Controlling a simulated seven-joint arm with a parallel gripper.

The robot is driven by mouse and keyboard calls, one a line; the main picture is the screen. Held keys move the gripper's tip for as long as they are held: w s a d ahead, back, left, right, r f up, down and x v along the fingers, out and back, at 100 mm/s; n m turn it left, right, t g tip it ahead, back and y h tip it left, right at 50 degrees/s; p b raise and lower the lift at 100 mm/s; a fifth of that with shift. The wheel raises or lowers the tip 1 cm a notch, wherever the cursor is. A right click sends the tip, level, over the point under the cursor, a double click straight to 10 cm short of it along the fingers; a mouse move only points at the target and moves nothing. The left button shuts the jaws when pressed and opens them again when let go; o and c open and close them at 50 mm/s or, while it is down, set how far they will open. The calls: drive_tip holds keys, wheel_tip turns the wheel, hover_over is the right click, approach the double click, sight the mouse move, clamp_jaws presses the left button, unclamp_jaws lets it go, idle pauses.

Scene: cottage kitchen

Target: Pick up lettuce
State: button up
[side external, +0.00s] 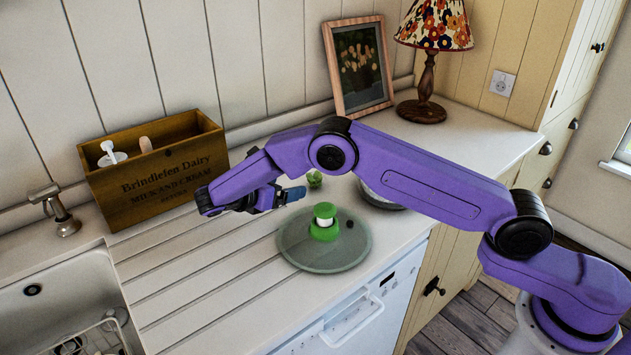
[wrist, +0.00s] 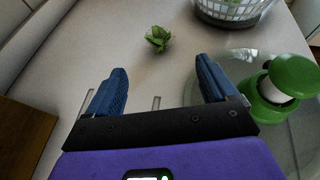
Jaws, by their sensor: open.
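The lettuce (wrist: 158,38) is a small green leafy clump on the pale counter, ahead of my fingers in the wrist view. In the side view the lettuce (side external: 314,178) shows just behind my fingertips, near the wall side of the counter. My gripper (wrist: 162,88) is open and empty, its two blue fingers spread apart, with the lettuce beyond the gap between them. In the side view my gripper (side external: 292,194) hangs above the counter, left of the lettuce. The two are apart.
A round glass board (side external: 298,259) holds a green and white object (side external: 323,222) and a small dark item. A white basket (wrist: 236,8) stands beyond, partly behind my arm. A wooden crate (side external: 160,180), framed picture (side external: 358,65) and lamp (side external: 430,80) line the wall. A sink (side external: 60,285) is left.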

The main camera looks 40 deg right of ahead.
sight(310, 181)
drive_tip(key=x, duration=1.1)
drive_tip(key=shift+d+f, duration=0.1)
drive_tip(key=shift+d, duration=0.15)
drive_tip(key=c, duration=0.7)
